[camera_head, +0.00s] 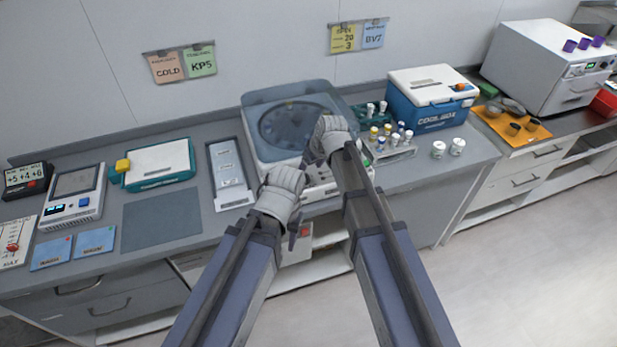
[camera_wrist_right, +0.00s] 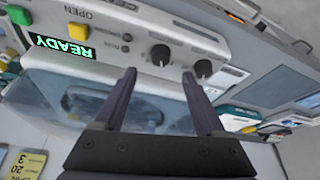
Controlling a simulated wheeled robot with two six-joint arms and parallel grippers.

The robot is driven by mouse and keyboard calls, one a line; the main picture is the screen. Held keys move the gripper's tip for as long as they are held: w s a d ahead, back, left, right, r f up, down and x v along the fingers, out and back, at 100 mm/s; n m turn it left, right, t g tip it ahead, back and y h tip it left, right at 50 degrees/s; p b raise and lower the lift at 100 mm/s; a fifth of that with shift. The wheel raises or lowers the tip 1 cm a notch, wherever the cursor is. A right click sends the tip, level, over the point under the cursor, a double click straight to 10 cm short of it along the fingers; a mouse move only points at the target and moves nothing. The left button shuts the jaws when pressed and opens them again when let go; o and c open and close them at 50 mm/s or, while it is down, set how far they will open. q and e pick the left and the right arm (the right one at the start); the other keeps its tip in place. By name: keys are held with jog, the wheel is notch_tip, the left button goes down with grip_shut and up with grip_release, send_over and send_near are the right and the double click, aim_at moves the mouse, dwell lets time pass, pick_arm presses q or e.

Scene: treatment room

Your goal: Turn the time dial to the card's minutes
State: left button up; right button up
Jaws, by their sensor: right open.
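The centrifuge (camera_head: 262,105) has a clear lid, shut over a round rotor, and a front panel that my grippers partly cover in the head view. In the right wrist view the panel is upside down. It has two black dials, one near the middle (camera_wrist_right: 160,54) and one further right (camera_wrist_right: 203,68); their labels are too small to read. A green READY display (camera_wrist_right: 62,46) is lit. My right gripper (camera_wrist_right: 159,74) is open, its fingertips either side of the middle dial, contact unclear. My left gripper (camera_head: 292,235) hangs before the centrifuge. The yellow card (camera_head: 343,38) reads 20 and 3.
A tube rack (camera_head: 395,150) and a blue cool box (camera_head: 430,105) stand right of the centrifuge. A grey tray (camera_head: 228,175) lies to its left. Green (camera_wrist_right: 19,15) and yellow buttons sit on the panel. The grey mat area (camera_head: 160,218) is clear.

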aim_at(305, 177)
jog(key=b+x, duration=0.5)
jog(key=x, duration=0.2)
jog(key=shift+b, duration=0.3)
jog(key=shift+s+r, duration=0.1)
grip_shut()
